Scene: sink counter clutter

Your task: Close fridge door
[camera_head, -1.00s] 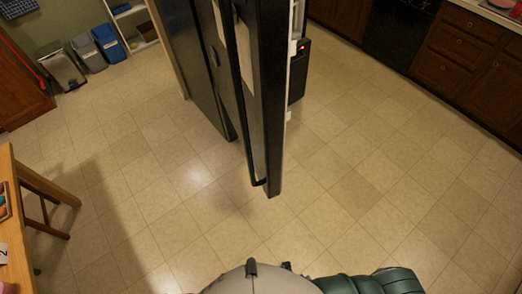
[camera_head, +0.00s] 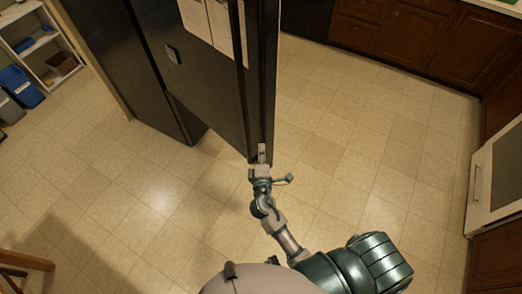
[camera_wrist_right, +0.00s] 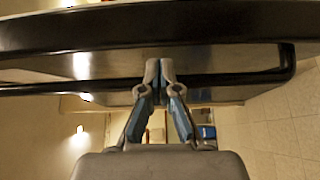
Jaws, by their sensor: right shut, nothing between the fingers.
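The black fridge door (camera_head: 215,75) stands ajar from the dark fridge body (camera_head: 120,60), with papers on its front. In the right wrist view the door (camera_wrist_right: 220,30) crosses the top of the picture, with its long black handle bar (camera_wrist_right: 240,78) below. My right gripper (camera_head: 262,150) is at the lower end of the door's free edge in the head view. In the right wrist view its fingers (camera_wrist_right: 159,68) are together with nothing between them, right by the handle bar; I cannot tell whether they touch it. My left gripper is not in view.
Brown cabinets (camera_head: 415,40) line the back right. A white oven-like appliance (camera_head: 495,180) stands at the right. A white shelf (camera_head: 45,45) and a blue bin (camera_head: 20,85) are at the far left. The tiled floor (camera_head: 350,150) is mostly clear.

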